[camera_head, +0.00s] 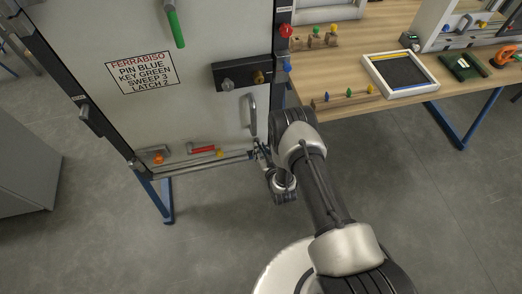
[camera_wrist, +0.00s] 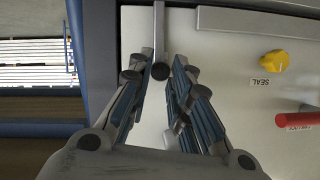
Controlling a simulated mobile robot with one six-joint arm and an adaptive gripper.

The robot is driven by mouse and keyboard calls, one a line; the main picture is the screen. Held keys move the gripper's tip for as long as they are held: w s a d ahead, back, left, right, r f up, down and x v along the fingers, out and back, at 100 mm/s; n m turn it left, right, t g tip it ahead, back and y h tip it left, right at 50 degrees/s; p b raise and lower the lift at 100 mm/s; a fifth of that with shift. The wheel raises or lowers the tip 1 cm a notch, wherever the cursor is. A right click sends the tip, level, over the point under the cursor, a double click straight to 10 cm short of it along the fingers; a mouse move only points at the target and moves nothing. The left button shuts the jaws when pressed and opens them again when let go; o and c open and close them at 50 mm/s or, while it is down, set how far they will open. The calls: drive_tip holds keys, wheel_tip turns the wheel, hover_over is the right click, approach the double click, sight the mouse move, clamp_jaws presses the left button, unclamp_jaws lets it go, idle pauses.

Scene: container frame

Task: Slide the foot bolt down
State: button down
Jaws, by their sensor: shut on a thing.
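The foot bolt (camera_wrist: 159,25) shows in the wrist view as a slim grey bar at the top middle, with a dark round end (camera_wrist: 160,71) between my fingers. My gripper (camera_wrist: 160,82) is closed around this end, one finger on each side. In the head view my gripper (camera_head: 261,153) is at the lower right corner of the pale door panel (camera_head: 205,100). There the bolt is hidden or too small to tell apart from the fingers. How far the bolt has slid cannot be told.
A yellow SEAL knob (camera_wrist: 274,61) and a red handle (camera_wrist: 297,119) are beside my gripper on the panel. A vertical grey handle (camera_head: 252,116) is just above it. A wooden bench (camera_head: 350,40) with a framed tray (camera_head: 432,86) stands right. The floor below is clear.

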idle(0.3)
drive_tip(key=shift+f, duration=1.5)
drive_tip(key=c, duration=1.5)
unclamp_jaws()
drive_tip(key=shift+o, duration=0.2)
drive_tip(key=v, duration=1.2)
